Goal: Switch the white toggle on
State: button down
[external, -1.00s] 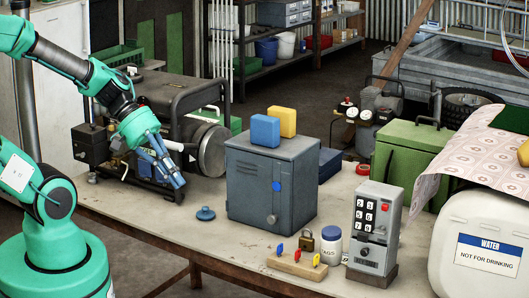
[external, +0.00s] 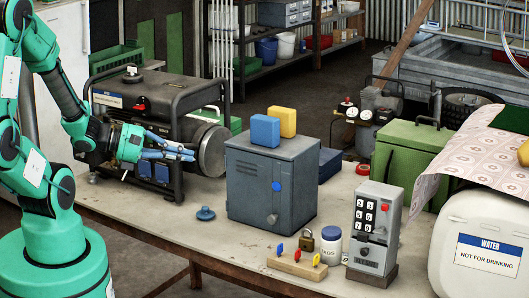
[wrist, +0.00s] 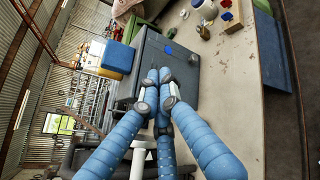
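I cannot pick out the white toggle for certain in either view. The generator (external: 165,103), dark with a tubular frame, stands on the bench at left, and my arm covers part of its front. My gripper (external: 191,154) has blue fingers and is in front of the generator, pointing right towards the grey metal cabinet. In the wrist view the fingers of my gripper (wrist: 160,78) come together at their tips with nothing seen between them. A white bar (wrist: 140,158) shows beside the fingers there; I cannot tell what it belongs to.
The grey cabinet (external: 270,190) carries a blue block (external: 265,131) and a yellow block (external: 282,121). A blue round knob (external: 205,213) lies on the bench before it. A keypad box (external: 373,229), padlock (external: 306,238) and jar (external: 331,245) stand at right. Bench space left of the knob is clear.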

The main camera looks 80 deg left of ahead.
jog(key=s+a+f+n+g+y, duration=0.1)
jog(key=s+a+f+n+y, duration=0.2)
jog(key=a, duration=0.6)
jog(key=s+a+f+n+g+y+p, duration=0.1)
jog(key=s+a+f+n+y, duration=0.2)
jog(key=s+a+n+y, duration=0.5)
jog(key=s+a+n, duration=0.1)
jog(key=s+n, duration=0.1)
jog(key=n, duration=0.1)
jog(key=shift+s+f, duration=0.3)
jog(key=shift+f, duration=0.1)
jog(key=shift+w+a, duration=0.2)
jog(key=shift+a, duration=0.05)
jog(key=b+x, duration=0.2)
jog(key=x, duration=0.7)
jog(key=shift+a, duration=0.25)
jog(key=shift+d+r, duration=0.2)
jog(key=shift+r, duration=0.15)
jog(key=shift+s+r, duration=0.1)
jog(key=shift+r, duration=0.05)
dwell(0.5)
